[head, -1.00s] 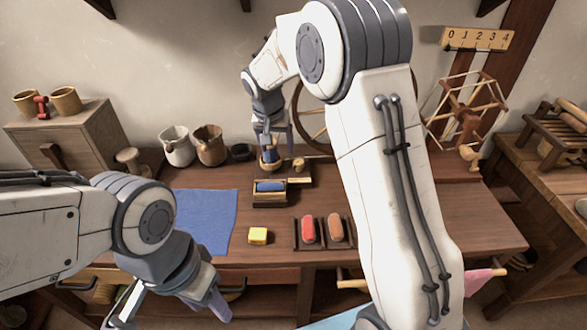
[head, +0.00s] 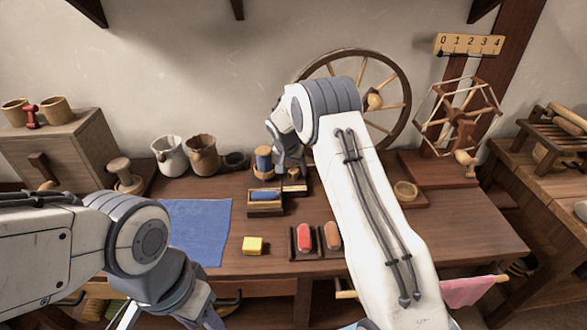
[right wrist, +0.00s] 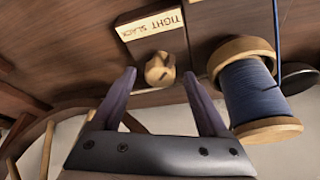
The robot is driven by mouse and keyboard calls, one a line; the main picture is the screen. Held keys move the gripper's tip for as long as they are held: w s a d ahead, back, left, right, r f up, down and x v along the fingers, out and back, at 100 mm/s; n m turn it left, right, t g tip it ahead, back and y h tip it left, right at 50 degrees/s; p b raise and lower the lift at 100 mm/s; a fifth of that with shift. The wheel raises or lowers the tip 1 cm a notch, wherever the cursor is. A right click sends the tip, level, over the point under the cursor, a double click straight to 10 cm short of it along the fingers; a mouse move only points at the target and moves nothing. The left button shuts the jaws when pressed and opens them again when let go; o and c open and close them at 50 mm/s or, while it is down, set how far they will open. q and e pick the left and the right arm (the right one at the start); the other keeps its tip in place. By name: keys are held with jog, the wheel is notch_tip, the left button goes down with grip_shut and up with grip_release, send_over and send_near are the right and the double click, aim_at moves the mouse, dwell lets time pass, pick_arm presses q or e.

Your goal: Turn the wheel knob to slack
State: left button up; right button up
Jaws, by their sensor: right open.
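The wheel knob (right wrist: 160,69) is a small pale wooden knob beside a plate (right wrist: 150,22) lettered TIGHT and SLACK in the right wrist view. I cannot tell which word it points to. My right gripper (right wrist: 159,76) is open and empty, its two fingertips on either side of the knob in that view; I cannot tell whether they touch it. My left gripper is at the bottom left edge of the head view, mostly cut off.
A blue thread spool (right wrist: 252,90) stands close beside the right gripper. The large spoked wheel (head: 408,100) is behind my right arm. A box with blue thread (head: 266,209), a yellow block (head: 252,245) and a blue cloth (head: 197,230) lie nearer on the bench.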

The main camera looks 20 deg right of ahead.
jog(key=shift+f, duration=0.1)
grip_shut()
